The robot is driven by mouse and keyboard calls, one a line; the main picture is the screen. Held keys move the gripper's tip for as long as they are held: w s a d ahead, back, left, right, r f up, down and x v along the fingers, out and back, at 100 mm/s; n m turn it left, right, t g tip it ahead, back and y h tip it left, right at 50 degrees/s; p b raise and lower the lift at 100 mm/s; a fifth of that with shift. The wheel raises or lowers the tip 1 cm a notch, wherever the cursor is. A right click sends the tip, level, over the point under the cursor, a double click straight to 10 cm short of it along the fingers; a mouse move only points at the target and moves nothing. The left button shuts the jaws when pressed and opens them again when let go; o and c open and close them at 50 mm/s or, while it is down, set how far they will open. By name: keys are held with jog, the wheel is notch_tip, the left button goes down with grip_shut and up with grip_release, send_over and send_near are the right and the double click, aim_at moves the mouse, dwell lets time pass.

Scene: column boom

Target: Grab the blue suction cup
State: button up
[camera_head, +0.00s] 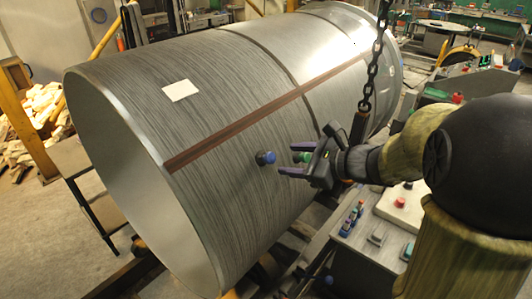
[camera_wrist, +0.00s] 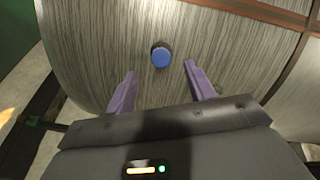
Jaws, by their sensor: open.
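The blue suction cup (camera_head: 265,158) is on the curved side of a large grey cylinder (camera_head: 210,120). In the wrist view the blue suction cup (camera_wrist: 161,57) shows ahead of my fingertips, roughly centred between them. My gripper (camera_head: 292,159) is to the right of the cup in the head view, with its two purple fingers spread and nothing between them. In the wrist view my gripper (camera_wrist: 160,70) also shows its fingers apart. A gap remains between the fingertips and the cup.
A chain (camera_head: 374,70) hangs just beyond my gripper. A control panel with buttons (camera_head: 365,235) stands below my arm. A brown strip (camera_head: 235,137) runs along the cylinder above the cup.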

aim_at(272, 158)
jog(key=shift+x, duration=1.05)
jog(key=shift+d+r, duration=0.1)
jog(key=shift+w+a+f+p, duration=0.25)
jog(key=shift+a+p, duration=0.25)
jog(key=shift+p, duration=0.15)
jog(key=p+x, duration=0.2)
jog(key=x, duration=0.2)
jog(key=shift+w+f, duration=0.1)
jog(key=shift+f, duration=0.05)
jog(key=shift+d, duration=0.1)
jog(key=shift+c, duration=0.2)
jog(key=c, duration=1)
